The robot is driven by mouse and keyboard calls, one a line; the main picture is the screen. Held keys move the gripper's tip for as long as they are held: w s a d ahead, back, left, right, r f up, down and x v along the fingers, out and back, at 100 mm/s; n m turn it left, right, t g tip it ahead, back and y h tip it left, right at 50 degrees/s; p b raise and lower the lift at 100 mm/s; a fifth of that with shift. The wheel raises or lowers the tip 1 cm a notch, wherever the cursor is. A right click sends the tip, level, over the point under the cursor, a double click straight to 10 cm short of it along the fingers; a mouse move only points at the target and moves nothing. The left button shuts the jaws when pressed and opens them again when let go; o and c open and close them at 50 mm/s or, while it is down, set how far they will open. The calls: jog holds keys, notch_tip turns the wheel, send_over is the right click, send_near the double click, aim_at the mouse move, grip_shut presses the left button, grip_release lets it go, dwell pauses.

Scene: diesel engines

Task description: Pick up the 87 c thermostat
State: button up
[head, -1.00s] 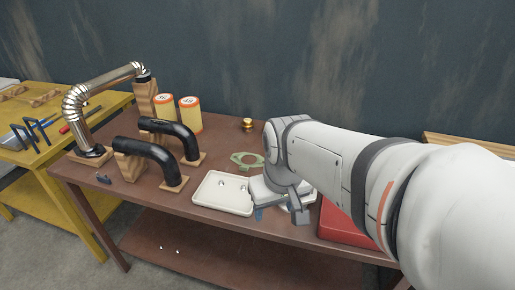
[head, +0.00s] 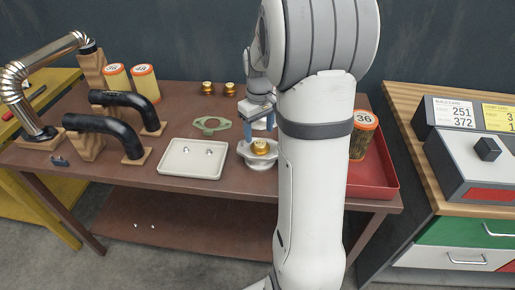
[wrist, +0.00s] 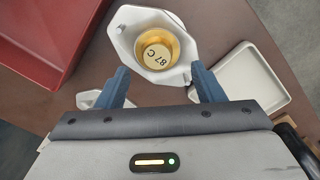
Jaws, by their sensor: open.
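The brass 87 C thermostat (wrist: 157,50) sits in a pale grey housing (wrist: 127,24), its round marked face toward the wrist camera. In the head view the thermostat (head: 261,147) and the housing (head: 262,161) are beside my arm, on the brown table. My gripper (wrist: 160,70) is open and empty, with its blue fingers apart on either side of the thermostat's near edge in the wrist view. In the head view my gripper (head: 259,128) is just above the thermostat. I cannot tell the exact height gap.
A white tray (head: 178,171) with two small shiny parts is left of the housing. Two other brass pieces (head: 207,88) and a green gasket (head: 211,125) lie behind. A red tray (head: 383,181) holding a jar marked 36 (head: 364,121) is right. Black hoses (head: 105,125) stand left.

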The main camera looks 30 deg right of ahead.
aim_at(260, 143)
jog(key=f, duration=0.4)
jog(key=shift+w+d+f, duration=0.1)
jog(key=shift+d+f, duration=0.1)
jog(key=shift+f, duration=0.1)
jog(key=c, duration=1.1)
